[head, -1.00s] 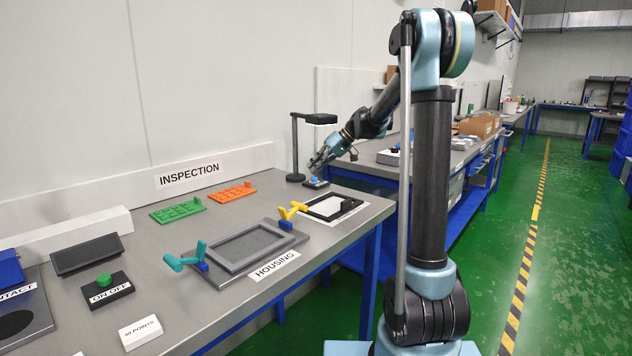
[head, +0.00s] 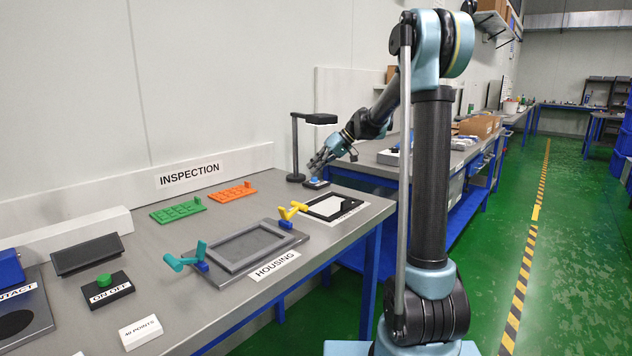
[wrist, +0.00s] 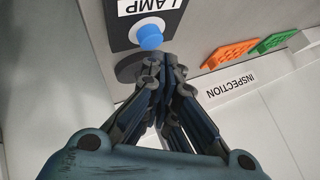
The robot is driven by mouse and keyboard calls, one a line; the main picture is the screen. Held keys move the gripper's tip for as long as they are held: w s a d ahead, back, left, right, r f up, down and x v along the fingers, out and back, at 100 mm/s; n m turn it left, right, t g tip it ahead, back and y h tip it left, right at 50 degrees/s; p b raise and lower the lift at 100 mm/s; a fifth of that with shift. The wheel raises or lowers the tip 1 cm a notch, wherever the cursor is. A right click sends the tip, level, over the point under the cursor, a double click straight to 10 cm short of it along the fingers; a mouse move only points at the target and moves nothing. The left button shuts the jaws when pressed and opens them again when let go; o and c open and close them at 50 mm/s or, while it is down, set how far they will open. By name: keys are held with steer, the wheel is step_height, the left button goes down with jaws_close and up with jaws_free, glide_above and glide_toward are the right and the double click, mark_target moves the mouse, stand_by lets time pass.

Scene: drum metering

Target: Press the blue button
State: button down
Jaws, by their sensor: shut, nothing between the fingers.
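The blue button (head: 314,180) sits on a small dark box labelled LAMP (wrist: 134,22) at the far end of the bench. In the wrist view the blue button (wrist: 149,37) shows as a round cap, whole and uncovered. My gripper (head: 316,165) is shut and empty, just above the button in the head view. In the wrist view my gripper's fingertips (wrist: 164,62) lie close beside the button. I cannot tell whether they touch it.
A black lamp stand (head: 296,150) rises right behind the button. A green button box (head: 107,289) is at the near left. Green (head: 178,209) and orange (head: 232,191) trays and a grey housing frame (head: 243,249) with clamps lie between.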

steer(key=shift+f, duration=0.7)
stand_by(0.8)
steer(key=shift+r, duration=0.1)
stand_by(0.3)
steer(key=shift+r, duration=0.8)
steer(key=shift+r, duration=2.5)
